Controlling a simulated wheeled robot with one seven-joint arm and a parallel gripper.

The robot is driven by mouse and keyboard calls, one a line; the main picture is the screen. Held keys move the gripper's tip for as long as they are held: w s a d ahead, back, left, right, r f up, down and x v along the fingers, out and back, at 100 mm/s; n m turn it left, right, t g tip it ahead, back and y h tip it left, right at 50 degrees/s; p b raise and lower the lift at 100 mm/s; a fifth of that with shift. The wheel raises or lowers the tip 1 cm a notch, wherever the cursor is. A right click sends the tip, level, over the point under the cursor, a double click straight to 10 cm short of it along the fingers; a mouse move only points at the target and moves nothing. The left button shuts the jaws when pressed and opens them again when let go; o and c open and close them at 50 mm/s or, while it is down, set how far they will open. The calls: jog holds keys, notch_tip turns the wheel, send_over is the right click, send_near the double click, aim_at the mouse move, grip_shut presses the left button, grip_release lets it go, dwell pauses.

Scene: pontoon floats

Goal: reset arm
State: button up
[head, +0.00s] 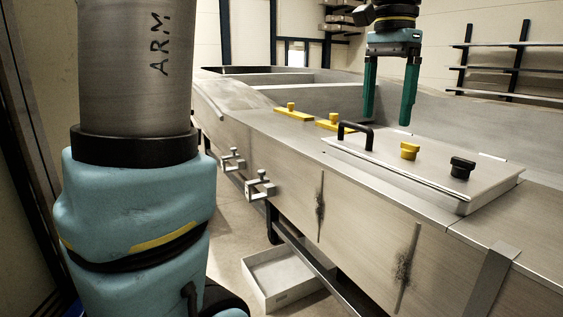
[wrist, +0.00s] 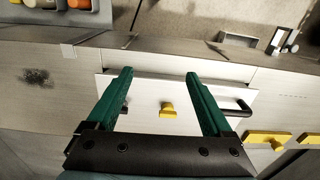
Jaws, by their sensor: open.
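My gripper (head: 388,112) hangs above the pontoon deck with its two green fingers pointing down. Its jaws are open with nothing between them. In the wrist view the open fingers (wrist: 158,82) are over a pale hatch plate (wrist: 148,88), with a yellow knob (wrist: 167,110) beyond the gap between them. In the head view the hatch plate (head: 435,173) lies on the deck, bearing a black handle (head: 355,133), a yellow knob (head: 410,151) and a black knob (head: 462,167). The fingertips are apart from the plate. My blue arm fills the left of the head view.
Two yellow bars with knobs (head: 294,112) lie on the deck beyond the plate. Clamps (head: 260,186) sit on the pontoon's side. A white tray (head: 284,279) is on the floor below. Shelves (head: 515,70) line the back wall. In the wrist view a grey bin (wrist: 62,14) holds coloured items.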

jog(key=w+a+f+n, duration=0.3)
jog(key=a+f, duration=0.3)
jog(key=f, duration=0.2)
jog(key=w+a+f+n, duration=0.2)
jog(key=a+f+n, duration=0.1)
jog(key=a+f, duration=0.4)
jog(key=s+a+f+n, duration=0.2)
jog(key=a+f, duration=0.3)
jog(key=a, duration=0.1)
jog(key=s+a+f+n+t, duration=0.1)
jog(key=s+a+f+n, duration=0.1)
jog(key=a+f, duration=0.3)
jog(key=shift+s+a+f+n, duration=0.25)
jog(key=shift+a+f+n, duration=0.15)
jog(key=shift+f, duration=0.3)
jog(key=shift+c, duration=0.2)
